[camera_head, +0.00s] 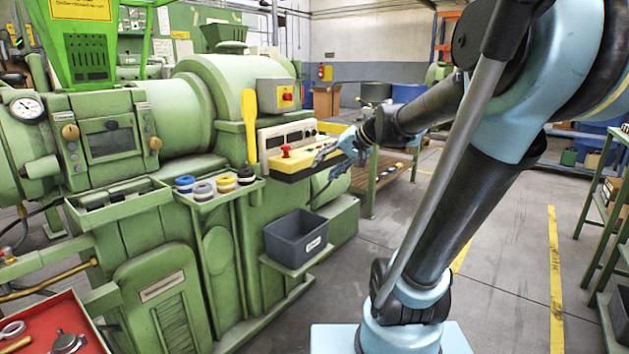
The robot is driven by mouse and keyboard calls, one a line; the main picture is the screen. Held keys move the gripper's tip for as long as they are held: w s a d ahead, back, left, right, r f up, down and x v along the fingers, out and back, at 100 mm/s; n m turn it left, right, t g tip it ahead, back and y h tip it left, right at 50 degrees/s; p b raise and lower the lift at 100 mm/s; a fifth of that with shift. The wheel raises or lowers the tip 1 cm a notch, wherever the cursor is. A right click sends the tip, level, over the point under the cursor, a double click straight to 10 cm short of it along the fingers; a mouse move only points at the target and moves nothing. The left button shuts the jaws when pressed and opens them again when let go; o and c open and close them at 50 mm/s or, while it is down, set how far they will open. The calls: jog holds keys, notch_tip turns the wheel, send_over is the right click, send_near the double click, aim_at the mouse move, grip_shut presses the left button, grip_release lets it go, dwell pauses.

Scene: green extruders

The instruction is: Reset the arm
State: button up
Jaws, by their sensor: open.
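My arm rises from its base at the lower middle of the head view and bends back down from the upper right. My gripper (325,164) is at the middle of the view, in front of the right end of the yellow control box (292,164) on the green extruder (167,112). Its fingers are spread apart and nothing shows between them. Whether a fingertip touches the box cannot be told. The red knob (286,151) on the box is to the left of the fingers.
A dark grey bin (297,238) stands on a green ledge below my gripper. Several rings (202,191) sit on a small green shelf to the left. A red tray (88,323) with tools is at the lower left. A workbench (391,181) stands behind the forearm.

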jog(key=s+d+f+g+h, duration=0.1)
jog(key=s+d+f+h, duration=0.3)
jog(key=s+d+f, duration=0.3)
jog(key=s+d+f+n+g+h, duration=0.1)
jog(key=s+d+f+h, duration=0.3)
jog(key=s+d+f, duration=0.4)
jog(key=s+f+g, duration=0.1)
jog(key=s+f, duration=0.3)
jog(key=s, duration=0.2)
jog(key=shift+s+f, duration=0.15)
jog(key=shift+s, duration=0.1)
jog(key=shift+c, duration=0.6)
